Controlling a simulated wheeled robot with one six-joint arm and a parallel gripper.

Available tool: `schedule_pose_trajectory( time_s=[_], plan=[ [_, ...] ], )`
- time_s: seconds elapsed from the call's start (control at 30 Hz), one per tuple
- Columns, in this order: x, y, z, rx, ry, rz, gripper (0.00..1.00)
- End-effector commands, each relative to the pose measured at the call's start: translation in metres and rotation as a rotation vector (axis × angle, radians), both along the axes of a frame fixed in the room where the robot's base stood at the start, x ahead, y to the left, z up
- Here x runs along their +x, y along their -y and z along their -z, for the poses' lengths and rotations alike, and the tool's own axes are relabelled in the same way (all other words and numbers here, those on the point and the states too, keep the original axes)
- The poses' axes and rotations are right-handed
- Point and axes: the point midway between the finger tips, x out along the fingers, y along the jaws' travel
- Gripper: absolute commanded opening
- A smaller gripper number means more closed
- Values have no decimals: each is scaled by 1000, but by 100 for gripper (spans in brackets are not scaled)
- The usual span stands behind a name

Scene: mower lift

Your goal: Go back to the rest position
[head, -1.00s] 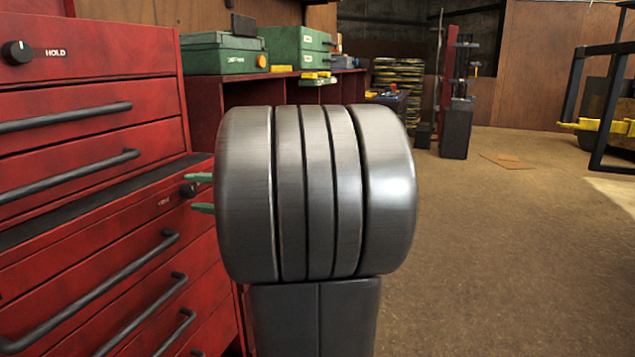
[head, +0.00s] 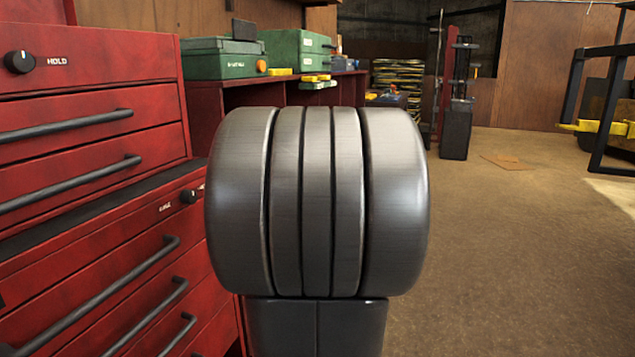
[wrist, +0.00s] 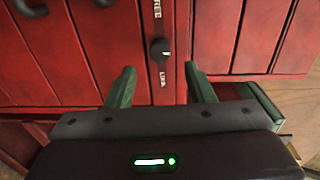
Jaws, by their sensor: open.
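My gripper (wrist: 159,68) shows in the wrist view with its two green fingers apart and nothing between them. A dark knob (wrist: 160,50) on the red cabinet front lies just beyond the fingertips; the gap between them cannot be judged. In the head view, a big grey joint of my arm fills the middle and hides my gripper. The red tool cabinet (head: 90,88) stands at the left, with a knob marked HOLD (head: 19,62) near its top and a lower knob (head: 190,196) beside my arm joint.
Green cases (head: 222,58) and small yellow items stand on a red bench behind the cabinet. A dark post stand (head: 456,130) is farther back. A black frame with yellow parts (head: 600,126) is at the right. The brown floor (head: 500,250) at right is open.

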Motion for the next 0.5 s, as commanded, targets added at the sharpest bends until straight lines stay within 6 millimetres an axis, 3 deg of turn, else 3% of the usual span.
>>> schedule_pose_trajectory(
  time_s=[0.5],
  plan=[
    [-24, 70, -5, 0, -1, 4, 49]
  ],
)
